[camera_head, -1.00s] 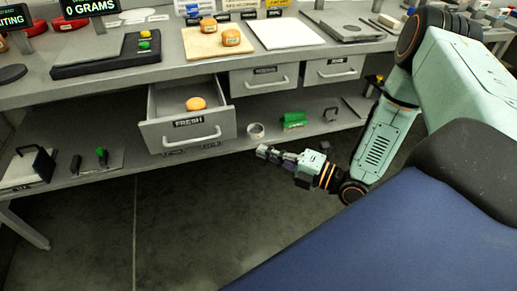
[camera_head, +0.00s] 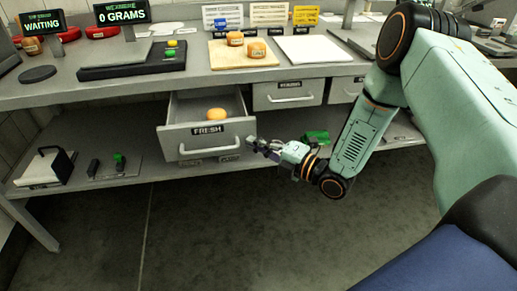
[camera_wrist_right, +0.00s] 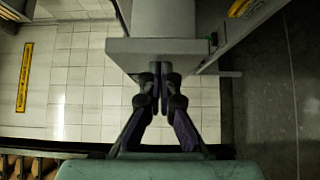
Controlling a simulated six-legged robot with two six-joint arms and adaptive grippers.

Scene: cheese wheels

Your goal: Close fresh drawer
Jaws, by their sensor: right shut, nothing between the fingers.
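The fresh drawer (camera_head: 168,140) is grey, labelled FRESH, and stands pulled out under the bench at left of centre in the head view. One orange cheese wheel (camera_head: 217,114) lies inside it. Its bar handle (camera_head: 208,152) runs across the front. My right gripper (camera_head: 251,143) is shut and empty, its fingertips at the right end of the drawer front. In the right wrist view the closed fingers (camera_wrist_right: 160,72) point at the grey drawer front (camera_wrist_right: 125,47); I cannot tell whether they touch. My left gripper is not in view.
Two more drawers, one with a clear handle (camera_head: 290,99), sit shut to the right. The bench top (camera_head: 190,78) holds a board (camera_head: 225,60) with two cheese wheels and a black scale (camera_head: 105,71). A lower shelf (camera_head: 70,187) runs below, with a green object (camera_head: 316,137) behind my arm.

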